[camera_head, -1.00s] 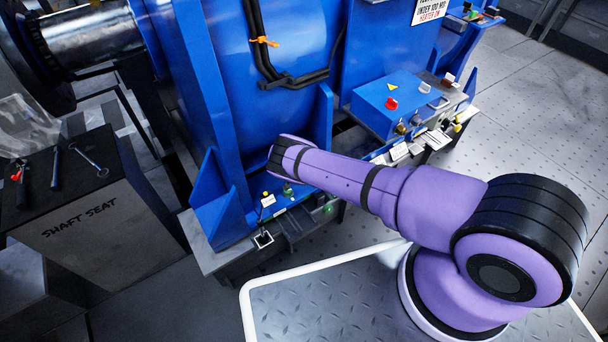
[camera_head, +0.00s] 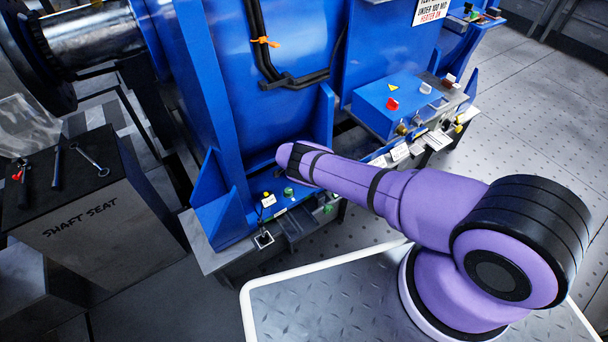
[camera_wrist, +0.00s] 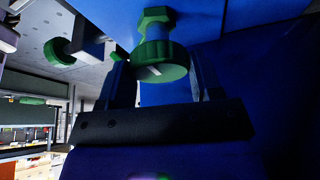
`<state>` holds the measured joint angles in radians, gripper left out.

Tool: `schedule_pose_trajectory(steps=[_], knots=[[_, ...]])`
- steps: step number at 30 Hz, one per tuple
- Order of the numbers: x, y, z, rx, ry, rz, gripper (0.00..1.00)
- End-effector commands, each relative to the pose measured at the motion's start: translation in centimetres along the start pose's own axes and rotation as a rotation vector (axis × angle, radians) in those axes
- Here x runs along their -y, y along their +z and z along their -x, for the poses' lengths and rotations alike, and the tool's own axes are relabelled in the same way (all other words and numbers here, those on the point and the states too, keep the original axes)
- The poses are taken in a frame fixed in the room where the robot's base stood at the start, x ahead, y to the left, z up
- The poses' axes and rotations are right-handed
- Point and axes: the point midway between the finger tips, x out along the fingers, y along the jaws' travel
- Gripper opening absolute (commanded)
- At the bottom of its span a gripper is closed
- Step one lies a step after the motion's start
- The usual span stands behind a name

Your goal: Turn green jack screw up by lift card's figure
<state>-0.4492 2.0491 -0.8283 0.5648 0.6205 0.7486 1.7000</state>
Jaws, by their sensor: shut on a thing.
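In the wrist view a green jack screw (camera_wrist: 160,62), with a ribbed round head and a hex part behind it, sits between the two dark fingers of my gripper (camera_wrist: 163,75). The gripper is shut on its head. A pale mark shows on the head's rim. A second green screw-like part (camera_wrist: 62,50) stands to the left, outside the fingers. In the head view, green parts show at the blue machine's foot (camera_head: 288,191) and just right of it (camera_head: 328,209). My arm hides the gripper there. A small white card (camera_head: 268,201) stands nearby, its writing too small to read.
A blue box (camera_head: 385,108) with a red knob stands on the machine's ledge to the right, with white tags (camera_head: 400,152) below it. A dark shaft seat stand (camera_head: 85,215) holding tools is at left. The plate floor at right is clear.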

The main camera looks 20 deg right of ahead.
Motion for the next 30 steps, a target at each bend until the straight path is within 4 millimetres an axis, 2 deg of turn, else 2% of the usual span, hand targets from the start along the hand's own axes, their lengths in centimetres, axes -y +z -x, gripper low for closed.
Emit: schedule_pose_trajectory(steps=[16,17,19,20,30], knots=[[-0.08,0.26,-0.06,0.004,0.009,-0.022,0.35],[-0.07,0.26,-0.06,0.004,0.008,-0.021,0.65],[-0.06,0.24,-0.04,0.004,0.008,-0.021,0.81],[-0.05,0.22,-0.04,0.004,0.008,-0.021,0.84],[0.01,0.10,0.17,0.002,0.008,-0.021,0.84]])
